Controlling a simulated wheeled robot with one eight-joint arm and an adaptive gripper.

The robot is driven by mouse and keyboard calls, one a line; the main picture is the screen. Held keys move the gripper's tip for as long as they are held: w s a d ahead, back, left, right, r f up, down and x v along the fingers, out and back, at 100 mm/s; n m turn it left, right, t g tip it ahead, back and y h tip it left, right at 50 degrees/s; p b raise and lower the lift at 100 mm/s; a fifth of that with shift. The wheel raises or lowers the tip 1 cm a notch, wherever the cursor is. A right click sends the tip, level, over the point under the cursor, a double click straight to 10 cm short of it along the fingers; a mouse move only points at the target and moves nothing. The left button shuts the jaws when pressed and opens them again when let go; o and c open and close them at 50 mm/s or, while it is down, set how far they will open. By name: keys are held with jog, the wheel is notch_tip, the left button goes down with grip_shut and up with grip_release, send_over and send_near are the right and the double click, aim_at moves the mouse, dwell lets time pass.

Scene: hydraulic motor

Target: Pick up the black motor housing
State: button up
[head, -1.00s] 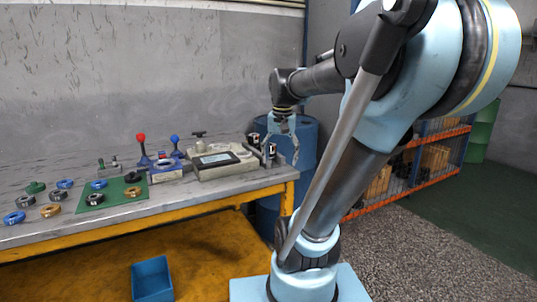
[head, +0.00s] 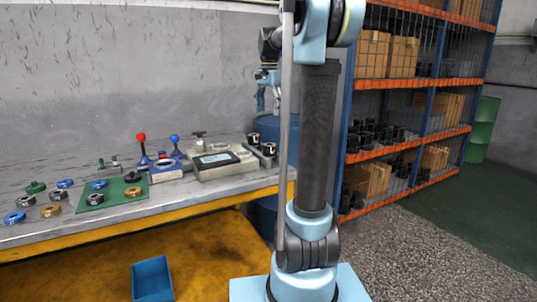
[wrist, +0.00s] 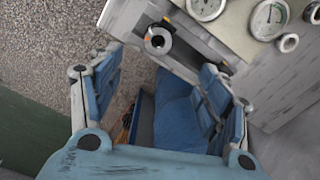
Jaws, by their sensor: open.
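Two dark cylindrical parts with pale faces stand at the right end of the workbench in the head view, one behind (head: 254,139) and one in front (head: 268,149). I cannot tell for sure which is the black motor housing. In the wrist view one black cylindrical part (wrist: 158,40) with a bright ring-like end shows near the bench corner, beyond the fingertips. My gripper (head: 268,104) hangs above the bench's right end, pointing down. In the wrist view my gripper (wrist: 157,82) has its blue fingers wide apart, with nothing between them.
A pale instrument box (head: 222,162) stands just left of the parts; its gauges (wrist: 270,18) show in the wrist view. A blue barrel (head: 265,215) stands beside the bench end. Rings lie on a green mat (head: 95,203) at left. Orange-framed shelves (head: 410,140) stand right.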

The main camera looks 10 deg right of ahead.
notch_tip(320, 180, down, 17)
jog(key=shift+d+r, duration=0.1)
jog(key=shift+r, duration=0.05)
dwell(0.6)
jog(key=shift+c, duration=0.2)
grip_shut()
jog(key=shift+r, duration=0.15)
notch_tip(320, 180, up, 10)
dwell(0.5)
jog(key=shift+r, duration=0.2)
jog(key=shift+r, duration=1.95)
